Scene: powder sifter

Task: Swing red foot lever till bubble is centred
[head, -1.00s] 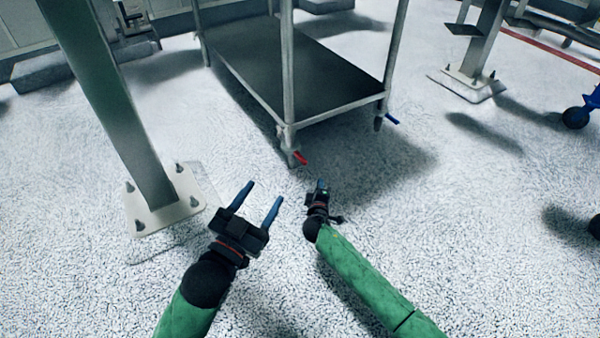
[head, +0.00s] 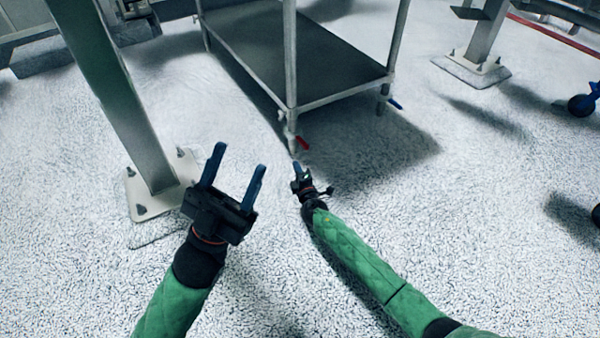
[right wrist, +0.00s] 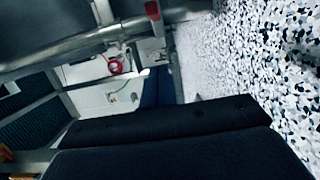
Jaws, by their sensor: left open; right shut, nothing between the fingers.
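The red foot lever (head: 303,143) sticks out to the right from the foot of the steel cart's (head: 345,95) near leg. In the right wrist view the red lever (right wrist: 152,10) shows at the top edge, beside the leg. My right gripper (head: 298,168) is shut and empty, just below and in front of the lever, with a small gap to it in the picture. My left gripper (head: 234,165) is open and empty, to the left of the cart leg, with its fingers pointing up and away. No bubble level can be made out in either view.
A thick post with a bolted base plate (head: 135,205) stands left of my left gripper. Another bolted post (head: 484,40) stands at the back right.

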